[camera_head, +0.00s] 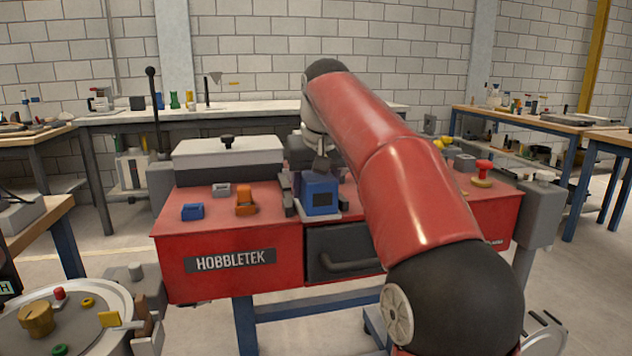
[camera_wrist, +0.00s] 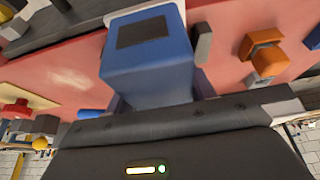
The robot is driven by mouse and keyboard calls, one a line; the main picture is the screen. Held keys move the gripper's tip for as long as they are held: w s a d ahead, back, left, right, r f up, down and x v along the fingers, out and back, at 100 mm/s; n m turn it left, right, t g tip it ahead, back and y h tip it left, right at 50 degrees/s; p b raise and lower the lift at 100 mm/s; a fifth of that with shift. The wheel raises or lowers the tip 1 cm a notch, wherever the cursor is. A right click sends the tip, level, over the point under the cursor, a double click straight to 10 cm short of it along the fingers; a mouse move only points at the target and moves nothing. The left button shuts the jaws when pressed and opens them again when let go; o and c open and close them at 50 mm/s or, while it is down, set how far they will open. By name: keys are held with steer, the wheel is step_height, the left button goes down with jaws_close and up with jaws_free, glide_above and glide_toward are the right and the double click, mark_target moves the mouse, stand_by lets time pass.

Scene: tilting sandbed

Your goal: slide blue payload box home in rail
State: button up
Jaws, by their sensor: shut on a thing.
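The blue payload box (camera_head: 321,194) stands upright on the red bench top, with a dark panel on its near face. It fills the upper middle of the wrist view (camera_wrist: 150,70). My gripper (camera_head: 320,170) is shut on the box from above and behind; its fingertips are mostly hidden. The rail (camera_head: 289,196) shows as dark grey pieces beside the box, with a pale plate (camera_head: 322,216) at its front. The box appears to sit low between the rail's sides; I cannot tell whether it touches its end.
A small blue block (camera_head: 192,211), a grey block (camera_head: 221,190) and an orange piece (camera_head: 246,202) lie left of the rail. A grey lidded case (camera_head: 228,157) stands behind them. A red knob (camera_head: 483,172) is at right. My arm hides the bench's middle right.

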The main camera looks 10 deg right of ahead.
steer(key=shift+w+p, duration=0.8)
steer(key=shift+w, duration=0.1)
steer(key=shift+w, duration=0.15)
steer(key=shift+w+p, duration=0.5)
steer(key=shift+w, duration=0.85)
steer(key=shift+w, duration=1.5)
steer(key=shift+w, duration=0.1)
steer(key=shift+w, duration=1.35)
